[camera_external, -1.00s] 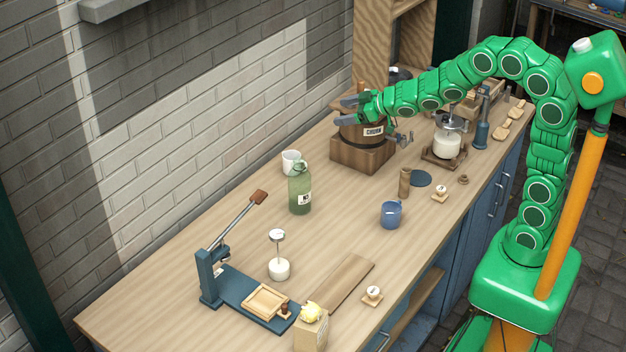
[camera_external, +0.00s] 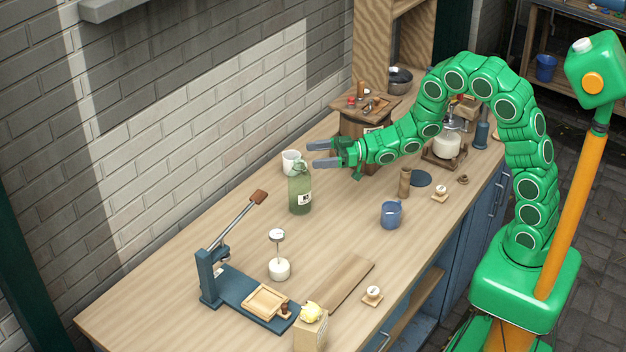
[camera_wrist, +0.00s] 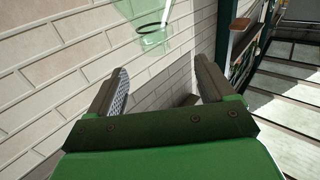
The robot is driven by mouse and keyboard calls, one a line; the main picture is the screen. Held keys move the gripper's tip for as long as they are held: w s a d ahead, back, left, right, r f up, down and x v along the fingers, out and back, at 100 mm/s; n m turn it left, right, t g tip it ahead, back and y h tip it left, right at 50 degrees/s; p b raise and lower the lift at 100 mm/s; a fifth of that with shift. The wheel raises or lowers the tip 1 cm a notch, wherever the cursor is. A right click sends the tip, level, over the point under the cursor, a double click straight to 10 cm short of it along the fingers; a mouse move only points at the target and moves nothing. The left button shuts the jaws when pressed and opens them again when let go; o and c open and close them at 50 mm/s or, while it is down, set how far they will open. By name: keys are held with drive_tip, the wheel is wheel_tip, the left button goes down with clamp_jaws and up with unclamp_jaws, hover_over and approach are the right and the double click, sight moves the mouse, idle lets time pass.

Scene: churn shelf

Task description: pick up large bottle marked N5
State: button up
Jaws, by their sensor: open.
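A large green bottle (camera_external: 300,190) stands upright on the wooden counter (camera_external: 240,228), with a white label low on its side. The label's marking is too small for me to read. My gripper (camera_external: 316,154) is open and empty, just above and behind the bottle's top in the external view. Its two grey fingers point left. In the wrist view my gripper (camera_wrist: 160,88) shows its fingers spread wide, with the brick wall beyond.
A white mug (camera_external: 290,161) stands close behind the bottle. A blue mug (camera_external: 391,214) and a brown cylinder (camera_external: 405,182) stand to the right. A blue lever press (camera_external: 212,275) is at front left. The wooden churn (camera_external: 358,125) stands behind my arm.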

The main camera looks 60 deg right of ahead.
sight(295, 163)
drive_tip(key=shift+w+a+f, duration=0.35)
drive_tip(key=shift+w+a, duration=0.55)
drive_tip(key=shift+w, duration=0.05)
drive_tip(key=shift+w+a+f, duration=0.4)
drive_tip(key=shift+w+a, duration=0.5)
drive_tip(key=shift+a, duration=0.05)
drive_tip(key=shift+w+a+f, duration=0.35)
drive_tip(key=shift+w+a, duration=0.55)
drive_tip(key=shift+w, duration=0.05)
clamp_jaws()
